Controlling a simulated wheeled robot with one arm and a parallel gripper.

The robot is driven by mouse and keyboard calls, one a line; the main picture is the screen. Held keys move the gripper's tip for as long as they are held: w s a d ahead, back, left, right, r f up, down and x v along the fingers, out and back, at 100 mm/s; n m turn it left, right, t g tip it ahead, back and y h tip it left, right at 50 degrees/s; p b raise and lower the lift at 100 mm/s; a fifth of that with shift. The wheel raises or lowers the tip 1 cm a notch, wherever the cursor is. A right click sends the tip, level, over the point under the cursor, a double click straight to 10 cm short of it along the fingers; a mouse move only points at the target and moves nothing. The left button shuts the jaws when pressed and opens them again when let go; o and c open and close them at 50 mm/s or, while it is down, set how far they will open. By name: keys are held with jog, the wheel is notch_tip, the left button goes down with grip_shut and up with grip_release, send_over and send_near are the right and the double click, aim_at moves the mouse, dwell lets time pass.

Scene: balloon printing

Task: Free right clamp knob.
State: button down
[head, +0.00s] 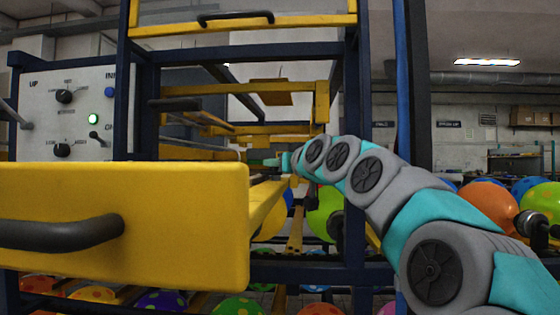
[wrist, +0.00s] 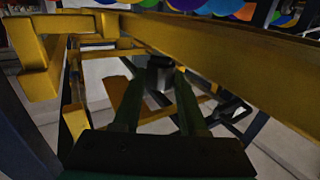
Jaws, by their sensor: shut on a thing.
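In the wrist view, a dark round knob (wrist: 160,73), taken as the right clamp knob, stands between the tips of my two green fingers. My gripper (wrist: 159,86) is shut on it. Yellow frame bars run beside and above it. In the head view, my arm reaches from the right into the blue and yellow machine, and my gripper (head: 272,161) is small and partly behind the yellow drawer front. The knob cannot be made out in the head view.
The yellow drawer front (head: 130,222) with a dark handle (head: 62,233) stands out at the near left. A control panel (head: 75,115) with a lit green button is behind it. A blue upright post (head: 355,150) is close to my arm. Colourful balloons (head: 490,205) lie right and below.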

jog(key=shift+s+a+r+m+t+h+p, duration=0.1)
jog(key=shift+r+m+t+h+p, duration=0.15)
jog(key=shift+h+p, duration=0.25)
jog(key=shift+s+r+m+t+h+p, duration=0.1)
jog(key=shift+m+t+h+p, duration=0.05)
jog(key=shift+m+h+p, duration=0.3)
jog(key=shift+f+h+p, duration=0.1)
jog(key=shift+h+p, duration=0.4)
jog(key=shift+h, duration=0.05)
jog(key=shift+a+m+t+h, duration=0.1)
jog(key=shift+m+t+h, duration=0.2)
jog(key=shift+m, duration=0.1)
jog(key=shift+f, duration=0.1)
jog(key=shift+c, duration=2.2)
grip_release()
jog(key=shift+w+f, duration=0.1)
jog(key=shift+f, duration=0.05)
jog(key=b+v, duration=0.1)
jog(key=v, duration=0.6)
jog(key=shift+s, duration=0.4)
